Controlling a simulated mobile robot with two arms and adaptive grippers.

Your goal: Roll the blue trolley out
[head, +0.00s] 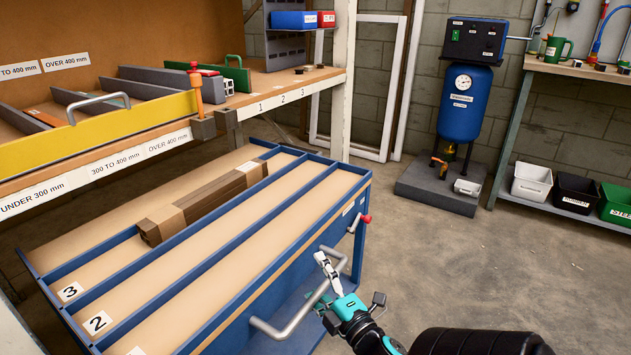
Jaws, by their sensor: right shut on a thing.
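The blue trolley (365,186) stands at the left and centre, its far part beneath the edge of the wooden bench. Its top has long lanes with blue dividers, and number cards 2 and 3 show at the left end. A brown bundle of long pieces (205,203) lies in one lane. A grey bar handle (288,327) sticks out from its near side. My right gripper (326,268) is shut on this handle near its right end. The gripper partly hides the handle there. My left gripper is not in view.
A small lever with a red knob (366,219) is at the trolley's right corner. A blue tank on a dark base (430,195) stands at the back. Bins (532,183) sit under the right bench. The concrete floor (500,270) right of the trolley is clear.

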